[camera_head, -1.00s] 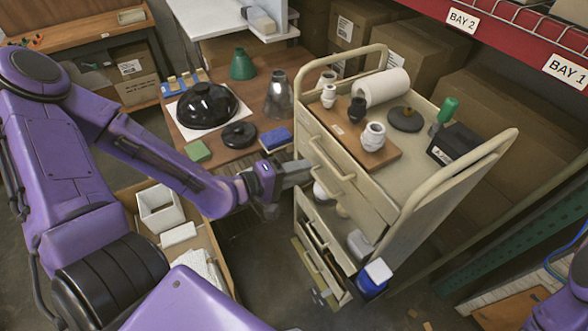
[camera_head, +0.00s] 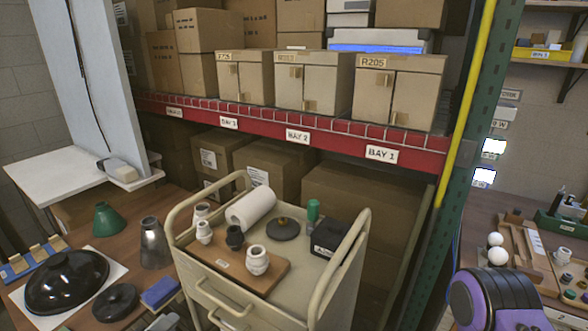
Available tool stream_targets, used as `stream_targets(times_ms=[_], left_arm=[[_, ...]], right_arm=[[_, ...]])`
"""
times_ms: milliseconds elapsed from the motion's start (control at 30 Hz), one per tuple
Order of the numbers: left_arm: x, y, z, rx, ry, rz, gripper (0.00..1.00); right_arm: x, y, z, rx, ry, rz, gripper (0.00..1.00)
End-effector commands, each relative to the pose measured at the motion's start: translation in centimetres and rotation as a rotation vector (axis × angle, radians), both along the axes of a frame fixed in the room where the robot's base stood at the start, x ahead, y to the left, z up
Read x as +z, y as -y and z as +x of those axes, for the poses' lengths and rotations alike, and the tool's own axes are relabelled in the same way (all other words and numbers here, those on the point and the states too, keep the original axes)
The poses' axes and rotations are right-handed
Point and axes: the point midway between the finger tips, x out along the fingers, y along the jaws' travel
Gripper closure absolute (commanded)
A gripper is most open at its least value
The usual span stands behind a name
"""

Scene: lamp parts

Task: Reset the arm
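Neither gripper shows clearly in the head view. A small grey piece (camera_head: 165,322) at the bottom edge, left of the cart, may be part of my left gripper; its fingers are cut off, so open or shut cannot be told. My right arm (camera_head: 497,300) shows as a purple and black link at the bottom right; its gripper is out of view. On the brown table at left are a black dome shade (camera_head: 66,281), a green cone shade (camera_head: 107,219), a grey metal shade (camera_head: 155,243), a black ring (camera_head: 115,302) and a blue block (camera_head: 160,291).
A beige cart (camera_head: 205,299) with raised handles stands in the middle. It carries a white roll (camera_head: 250,207), white and black fittings on a board, a dark disc (camera_head: 283,229) and a black box (camera_head: 330,238). A red shelf beam (camera_head: 330,145) and green post stand behind.

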Motion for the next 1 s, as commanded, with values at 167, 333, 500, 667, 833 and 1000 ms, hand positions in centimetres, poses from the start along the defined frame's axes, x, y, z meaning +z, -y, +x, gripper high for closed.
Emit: stream_targets(times_ms=[167,333,500,667,833,1000], left_arm=[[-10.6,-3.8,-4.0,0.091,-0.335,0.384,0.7],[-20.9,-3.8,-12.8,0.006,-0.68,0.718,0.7],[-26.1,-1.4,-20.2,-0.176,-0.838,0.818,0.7],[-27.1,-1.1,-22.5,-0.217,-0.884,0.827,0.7],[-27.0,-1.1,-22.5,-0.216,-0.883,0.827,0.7],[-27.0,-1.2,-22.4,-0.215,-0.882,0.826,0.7]], right_arm=[[-2.4,0.0,0.0,0.0,0.0,0.0,0.57],[-4.6,0.0,0.0,0.0,0.0,0.0,0.57],[-5.5,0.0,0.0,0.0,0.0,0.0,0.57],[-5.6,0.0,0.0,0.0,0.0,0.0,0.57],[-5.5,0.0,0.0,0.0,0.0,0.0,0.57],[-5.5,0.0,0.0,0.0,0.0,0.0,0.57]])
